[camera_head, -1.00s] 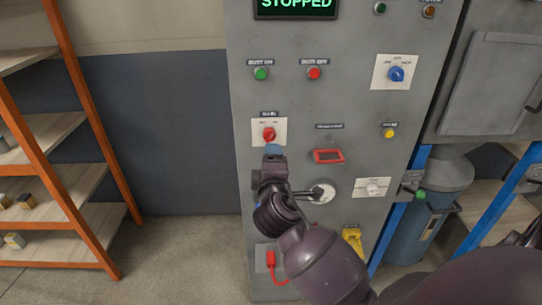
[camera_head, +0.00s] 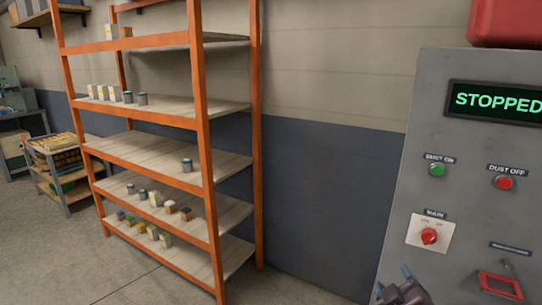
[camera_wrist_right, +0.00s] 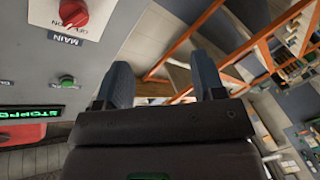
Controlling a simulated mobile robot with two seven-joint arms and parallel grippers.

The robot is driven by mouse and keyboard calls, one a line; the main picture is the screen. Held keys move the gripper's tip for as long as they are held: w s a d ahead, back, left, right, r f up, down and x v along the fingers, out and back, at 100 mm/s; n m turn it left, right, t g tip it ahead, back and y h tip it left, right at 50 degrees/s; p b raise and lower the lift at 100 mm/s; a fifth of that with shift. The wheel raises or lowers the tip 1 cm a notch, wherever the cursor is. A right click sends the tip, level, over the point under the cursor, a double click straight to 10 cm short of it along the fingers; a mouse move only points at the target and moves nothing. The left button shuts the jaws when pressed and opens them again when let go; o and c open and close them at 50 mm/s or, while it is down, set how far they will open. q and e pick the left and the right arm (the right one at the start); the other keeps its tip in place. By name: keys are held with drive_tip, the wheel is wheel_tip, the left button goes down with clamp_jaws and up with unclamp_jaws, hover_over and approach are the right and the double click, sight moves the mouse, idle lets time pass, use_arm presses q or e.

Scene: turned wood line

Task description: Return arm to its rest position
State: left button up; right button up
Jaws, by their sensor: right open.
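My right gripper (camera_head: 397,285) is at the bottom of the head view, in front of the lower left part of the grey control panel (camera_head: 400,190). It is below and left of the red MAIN knob (camera_head: 429,236). In the right wrist view its two fingers (camera_wrist_right: 165,85) are apart with nothing between them. The MAIN knob also shows in the wrist view (camera_wrist_right: 74,12), off to the left of the fingers and apart from them. The display (camera_head: 497,102) reads STOPPED. My left gripper is not in view.
A green button (camera_head: 437,170) and a red button (camera_head: 503,183) sit above the knob. A red-framed slot (camera_head: 500,286) is at lower right. An orange shelf (camera_head: 202,140) with small cans and boxes stands left. Open floor (camera_head: 60,250) lies in front of it.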

drive_tip(key=s+f+m+g+y, duration=0.2)
drive_tip(key=s+f+m+g, duration=0.3)
drive_tip(key=s+f, duration=1.7)
drive_tip(key=shift+s+d+f+m+y, duration=0.2)
drive_tip(key=shift+f+m+y, duration=0.25)
drive_tip(key=shift+m, duration=0.45)
drive_tip(key=shift+w, duration=0.1)
drive_tip(key=shift+c, duration=0.4)
